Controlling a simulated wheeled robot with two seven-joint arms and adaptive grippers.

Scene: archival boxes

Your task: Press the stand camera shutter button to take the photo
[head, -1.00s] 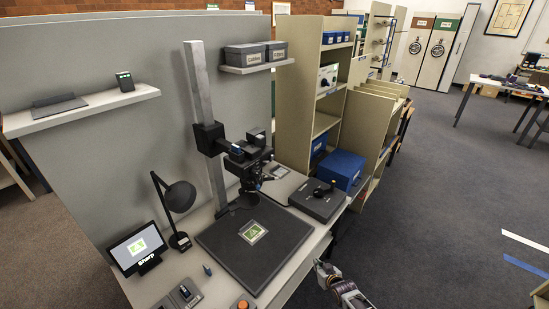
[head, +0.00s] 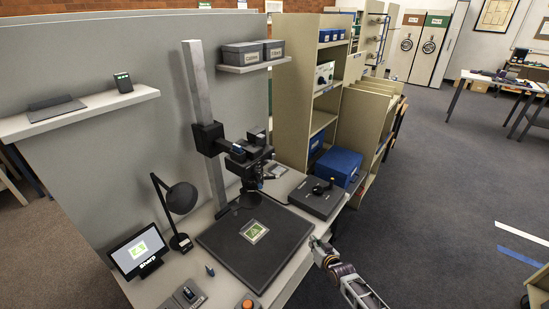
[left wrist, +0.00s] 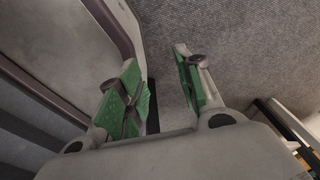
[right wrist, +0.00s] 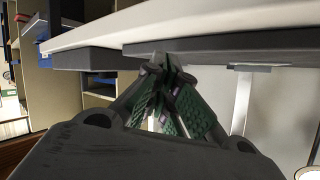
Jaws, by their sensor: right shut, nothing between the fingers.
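The stand camera (head: 250,165) is mounted on a tall grey column above a dark baseboard (head: 225,250). A small green picture (head: 254,231) lies on the board under it. An orange round button (head: 248,303) shows at the bottom edge of the head view, partly cut off; I cannot tell for certain that it is the shutter button. My right gripper (head: 314,241) is shut and empty beside the table's right edge, apart from the button. In the right wrist view its fingertips (right wrist: 161,66) meet just below the tabletop edge. My left gripper (left wrist: 157,72) is open and empty.
A screen (head: 138,251) reading "Sharp" and a black lamp (head: 180,198) stand left of the board. A dark control box with a knob (head: 318,198) is at the right. A small device (head: 186,296) sits at the front. Floor right of the table is clear.

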